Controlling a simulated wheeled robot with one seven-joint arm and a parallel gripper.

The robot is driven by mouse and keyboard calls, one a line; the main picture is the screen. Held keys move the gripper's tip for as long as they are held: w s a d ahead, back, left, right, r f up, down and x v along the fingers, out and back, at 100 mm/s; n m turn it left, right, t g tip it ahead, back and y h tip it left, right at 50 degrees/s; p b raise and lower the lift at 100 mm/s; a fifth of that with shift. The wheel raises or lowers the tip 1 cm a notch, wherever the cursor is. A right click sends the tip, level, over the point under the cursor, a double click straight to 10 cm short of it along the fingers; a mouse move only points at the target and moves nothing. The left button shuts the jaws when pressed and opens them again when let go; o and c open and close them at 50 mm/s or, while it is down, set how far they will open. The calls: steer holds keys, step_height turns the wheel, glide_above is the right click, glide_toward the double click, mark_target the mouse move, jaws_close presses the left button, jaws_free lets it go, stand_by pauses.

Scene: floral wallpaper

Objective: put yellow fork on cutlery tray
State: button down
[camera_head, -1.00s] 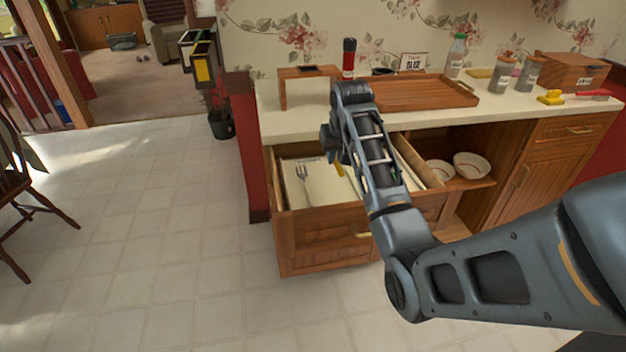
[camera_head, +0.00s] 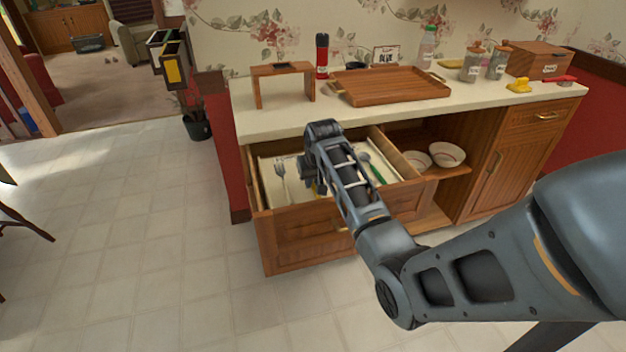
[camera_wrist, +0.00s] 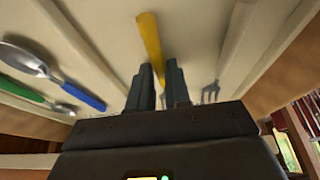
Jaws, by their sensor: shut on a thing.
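My gripper (camera_wrist: 160,76) is shut on the yellow fork (camera_wrist: 150,36), whose handle rises from between the fingers in the wrist view. In the head view only a bit of yellow shows beside my gripper (camera_head: 312,188), down inside the open drawer. The pale cutlery tray (camera_wrist: 110,20) lies in the drawer, with raised dividers. My gripper is over its middle compartment; whether the fork touches the tray floor I cannot tell.
A grey fork (camera_head: 281,180) lies in the tray to the gripper's left. A blue-handled spoon (camera_wrist: 82,96) and a green-handled spoon (camera_wrist: 22,91) lie on the other side. Bowls (camera_head: 446,154) sit on the shelf beside the drawer (camera_head: 305,243). A wooden serving tray (camera_head: 390,88) is on the counter above.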

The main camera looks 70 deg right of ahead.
steer(key=c, duration=1.1)
jaws_free()
steer(key=shift+f, duration=0.1)
steer(key=v, duration=1.2)
steer(key=shift+d, duration=0.1)
steer(key=shift+w, duration=0.1)
